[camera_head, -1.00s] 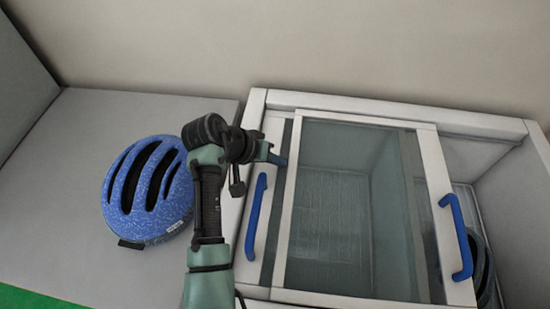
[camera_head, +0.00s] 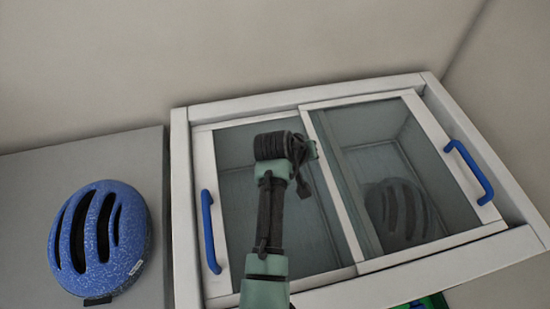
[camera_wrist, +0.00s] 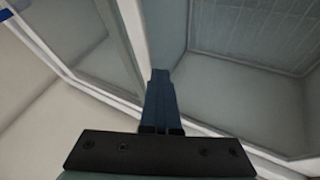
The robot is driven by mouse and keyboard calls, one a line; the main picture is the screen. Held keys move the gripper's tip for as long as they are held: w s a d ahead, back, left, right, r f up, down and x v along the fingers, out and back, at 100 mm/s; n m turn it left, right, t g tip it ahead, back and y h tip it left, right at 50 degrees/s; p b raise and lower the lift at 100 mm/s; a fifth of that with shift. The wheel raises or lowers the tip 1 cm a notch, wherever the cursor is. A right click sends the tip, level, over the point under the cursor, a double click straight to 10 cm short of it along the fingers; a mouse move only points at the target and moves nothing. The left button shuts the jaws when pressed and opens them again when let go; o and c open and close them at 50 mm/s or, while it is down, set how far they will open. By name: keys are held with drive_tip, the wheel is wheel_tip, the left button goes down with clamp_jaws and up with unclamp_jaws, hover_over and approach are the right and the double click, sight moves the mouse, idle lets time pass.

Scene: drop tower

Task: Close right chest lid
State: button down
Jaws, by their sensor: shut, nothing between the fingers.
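The chest (camera_head: 181,220) is white-framed with two sliding glass lids. The right lid (camera_head: 335,190) lies over the right half, its right edge close to the chest's right rim. Its blue handle (camera_head: 469,171) is on the right side. The left lid (camera_head: 204,157) covers the left half and has a blue handle (camera_head: 210,232) at its left. My gripper (camera_head: 313,150) is at the left frame bar of the right lid. In the wrist view its dark blue fingers (camera_wrist: 160,98) are shut and empty beside a white frame bar (camera_wrist: 133,30); contact is unclear.
A blue helmet (camera_head: 98,240) sits on the grey surface (camera_head: 150,160) left of the chest. Another, dark-looking helmet (camera_head: 400,208) shows through the right lid's glass. A wall rises behind and to the right. A green item (camera_head: 425,302) shows at the front right.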

sight(335, 153)
drive_tip(key=d, duration=0.2)
drive_tip(key=w+d, duration=0.1)
drive_tip(key=d, duration=0.2)
drive_tip(key=shift+w, duration=0.2)
drive_tip(key=shift+d+r, duration=0.1)
drive_tip(key=shift+d, duration=0.2)
drive_tip(key=shift+d, duration=0.1)
